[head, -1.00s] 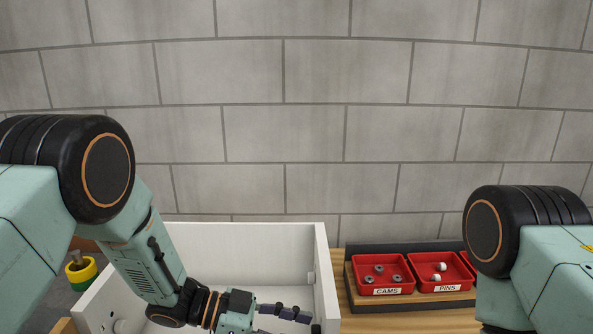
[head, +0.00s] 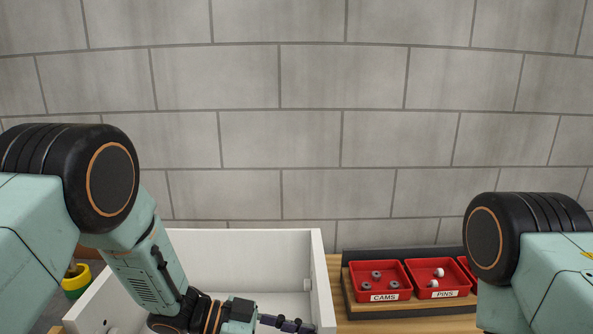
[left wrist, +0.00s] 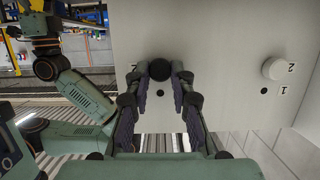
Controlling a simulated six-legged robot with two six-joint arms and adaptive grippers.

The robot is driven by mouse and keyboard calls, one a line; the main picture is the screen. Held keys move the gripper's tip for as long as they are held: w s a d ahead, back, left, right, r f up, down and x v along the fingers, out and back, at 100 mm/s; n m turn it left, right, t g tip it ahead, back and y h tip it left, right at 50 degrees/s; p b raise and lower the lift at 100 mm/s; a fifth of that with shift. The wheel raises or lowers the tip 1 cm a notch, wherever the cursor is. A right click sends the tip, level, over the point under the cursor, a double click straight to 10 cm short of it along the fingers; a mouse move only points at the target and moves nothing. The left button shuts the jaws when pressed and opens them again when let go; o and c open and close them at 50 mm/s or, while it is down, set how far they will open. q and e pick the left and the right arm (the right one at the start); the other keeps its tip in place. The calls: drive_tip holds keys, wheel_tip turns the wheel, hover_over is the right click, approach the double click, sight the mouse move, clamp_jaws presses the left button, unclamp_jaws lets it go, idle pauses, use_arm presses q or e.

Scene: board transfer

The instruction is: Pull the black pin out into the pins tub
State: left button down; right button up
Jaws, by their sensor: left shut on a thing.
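The black pin (left wrist: 159,69) shows as a round dark head against the white panel (left wrist: 220,40) in the left wrist view. My left gripper (left wrist: 159,76) is shut on it, one finger on each side. Whether the pin is still seated in the panel cannot be told. In the head view my left gripper (head: 288,324) reaches low into the white box (head: 316,270), and the pin cannot be made out there. The red pins tub (head: 443,294) stands right of the box, with white pieces in it. My right gripper is out of view.
The red cams tub (head: 383,297) with grey cams sits left of the pins tub on a wooden tray (head: 375,310). A white knob (left wrist: 275,68) is on the panel to the right. A yellow-and-green item (head: 76,280) stands left of the box.

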use_arm(q)
drive_tip(key=shift+a, duration=0.15)
idle(0.5)
drive_tip(key=shift+a, duration=0.8)
drive_tip(key=shift+a, duration=0.15)
drive_tip(key=shift+a+p, duration=0.45)
drive_tip(key=shift+a, duration=1.65)
drive_tip(key=shift+s+a, duration=0.1)
drive_tip(key=shift+a, duration=0.05)
drive_tip(key=shift+s, duration=0.1)
